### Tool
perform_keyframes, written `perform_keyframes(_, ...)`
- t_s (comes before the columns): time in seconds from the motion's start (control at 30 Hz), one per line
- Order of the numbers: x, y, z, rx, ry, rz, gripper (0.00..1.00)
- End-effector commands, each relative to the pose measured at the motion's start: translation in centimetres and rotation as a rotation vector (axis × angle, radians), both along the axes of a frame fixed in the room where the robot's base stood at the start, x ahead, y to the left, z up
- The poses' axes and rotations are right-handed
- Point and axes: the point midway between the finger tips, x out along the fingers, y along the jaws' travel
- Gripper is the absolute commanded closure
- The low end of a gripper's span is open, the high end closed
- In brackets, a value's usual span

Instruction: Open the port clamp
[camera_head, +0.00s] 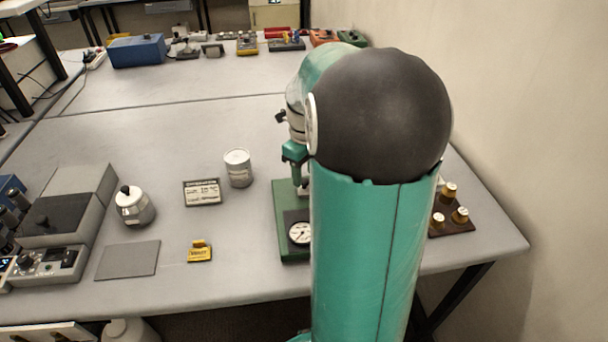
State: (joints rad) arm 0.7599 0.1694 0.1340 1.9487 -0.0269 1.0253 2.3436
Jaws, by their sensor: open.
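My large teal arm with a dark round joint fills the centre right and hides much of the bench behind it. A green-based apparatus (283,228) stands partly behind the arm, with a round white dial gauge (300,233) near its front. Above the base, teal and pale metal parts and a small black knob (281,117) show at the arm's left edge. I cannot tell which of these parts belong to the apparatus and which to my arm. I cannot make out a port clamp or its state. My gripper's fingers cannot be made out.
A silver can (238,168), a framed label (202,192), a yellow tag (200,251), a silver pot (134,206) and a grey pad (127,260) lie left. A brown block with brass pieces (452,212) sits right, near the wall. The bench's middle back is clear.

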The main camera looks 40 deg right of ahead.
Motion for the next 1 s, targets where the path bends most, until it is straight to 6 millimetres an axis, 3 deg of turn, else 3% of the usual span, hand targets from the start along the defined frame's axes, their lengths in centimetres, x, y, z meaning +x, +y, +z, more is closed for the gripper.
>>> perform_keyframes(0.17, 0.0, 0.1, -1.5, 0.001, 0.001, 0.002, 0.55)
perform_keyframes(0.43, 0.1, 0.1, -1.6, 0.0, 0.0, 0.002, 0.55)
perform_keyframes(0.67, 0.1, 0.1, -1.6, 0.0, 0.0, 0.001, 0.99)
perform_keyframes(1.0, 0.8, 1.2, -1.6, 0.0, 0.0, 0.005, 1.0)
